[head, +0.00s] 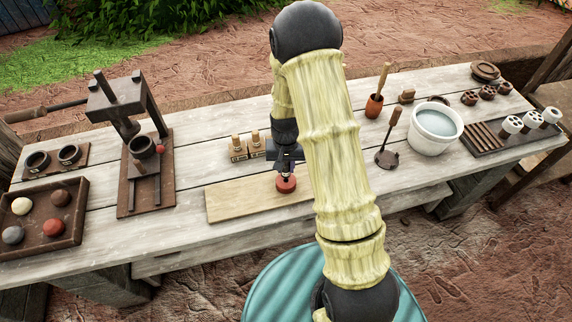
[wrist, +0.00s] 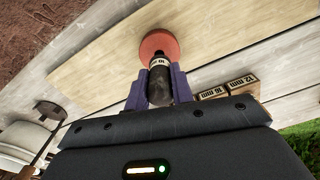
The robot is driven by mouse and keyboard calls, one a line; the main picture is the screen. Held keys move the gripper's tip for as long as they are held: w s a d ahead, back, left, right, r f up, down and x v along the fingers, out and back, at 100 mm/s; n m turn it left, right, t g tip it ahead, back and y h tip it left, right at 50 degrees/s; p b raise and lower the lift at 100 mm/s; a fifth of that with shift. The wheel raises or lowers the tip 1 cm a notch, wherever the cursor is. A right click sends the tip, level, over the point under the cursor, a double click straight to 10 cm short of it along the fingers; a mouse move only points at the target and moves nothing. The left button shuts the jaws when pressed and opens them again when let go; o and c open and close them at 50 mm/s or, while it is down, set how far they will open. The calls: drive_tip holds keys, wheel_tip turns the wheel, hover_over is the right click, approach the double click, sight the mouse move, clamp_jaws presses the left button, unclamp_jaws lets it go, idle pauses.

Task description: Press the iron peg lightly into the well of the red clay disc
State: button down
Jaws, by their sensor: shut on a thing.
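The red clay disc (head: 286,186) lies on the pale wooden board (head: 235,201) in the head view. It also shows at the top of the wrist view (wrist: 158,43). My gripper (head: 286,168) is right above the disc, pointing down. Its purple fingers (wrist: 159,88) are shut on the dark iron peg (wrist: 159,82), which has a pale label band near its lower end. The peg's lower end meets the middle of the disc in the wrist view. It covers the well, so I cannot tell whether it is in it or just above.
Two labelled wooden blocks with pegs (head: 238,151) stand just behind the board. A press (head: 140,150) and a tray of balls (head: 45,217) are at left. A dark stamp (head: 387,157) and a white water bucket (head: 434,129) are at right. The board's left part is clear.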

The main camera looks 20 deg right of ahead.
drive_tip(key=shift+d, duration=0.15)
drive_tip(key=shift+s+a, duration=0.15)
drive_tip(key=shift+a, duration=0.25)
drive_tip(key=shift+d, duration=0.25)
idle(0.7)
drive_tip(key=shift+f+b, duration=0.65)
drive_tip(key=shift+f, duration=0.5)
idle(3.0)
drive_tip(key=shift+r, duration=0.2)
drive_tip(key=shift+r+p, duration=3)
drive_tip(key=shift+r, duration=0.85)
